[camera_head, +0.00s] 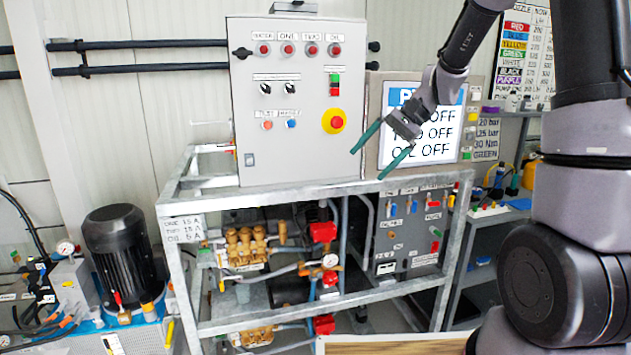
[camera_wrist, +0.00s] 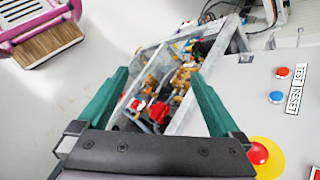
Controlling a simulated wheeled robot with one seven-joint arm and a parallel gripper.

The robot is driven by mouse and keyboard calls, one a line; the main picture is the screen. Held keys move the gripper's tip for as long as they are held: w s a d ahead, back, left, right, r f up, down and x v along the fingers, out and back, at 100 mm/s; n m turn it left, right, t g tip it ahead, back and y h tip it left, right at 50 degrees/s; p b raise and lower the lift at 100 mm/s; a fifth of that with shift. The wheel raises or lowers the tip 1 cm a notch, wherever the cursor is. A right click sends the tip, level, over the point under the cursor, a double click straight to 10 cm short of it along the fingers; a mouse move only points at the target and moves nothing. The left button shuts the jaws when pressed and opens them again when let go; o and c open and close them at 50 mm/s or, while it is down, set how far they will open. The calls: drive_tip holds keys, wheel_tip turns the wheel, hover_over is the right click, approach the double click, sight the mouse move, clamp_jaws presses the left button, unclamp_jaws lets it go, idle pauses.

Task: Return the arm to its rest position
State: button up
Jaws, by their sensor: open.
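My gripper (camera_head: 378,148) has two green fingers and hangs in front of the screen panel (camera_head: 368,125), right of the grey control cabinet. Its fingers are spread apart with nothing between them. In the wrist view my gripper (camera_wrist: 160,100) also shows open and empty, with the pump frame beyond it. My arm reaches in from the right side of the head view, bent with the gripper pointing down and left.
The grey control cabinet (camera_head: 285,165) has a red emergency button (camera_head: 333,121), also close by in the wrist view (camera_wrist: 257,154). The metal frame (camera_head: 330,190) holds brass pumps (camera_head: 245,246). A black motor (camera_head: 122,250) stands left. A shelf (camera_head: 492,219) stands right.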

drive_tip(key=s+d+r+n+t+h, duration=0.1)
drive_tip(key=s+d+r+t+h, duration=0.2)
drive_tip(key=s, duration=0.6)
drive_tip(key=s+d+r+n+t+h, duration=0.1)
drive_tip(key=s+d+r+t+h, duration=0.2)
drive_tip(key=s+d+r+t, duration=0.2)
drive_tip(key=s+d+r, duration=0.3)
drive_tip(key=s+r, duration=0.1)
drive_tip(key=shift+r, duration=0.15)
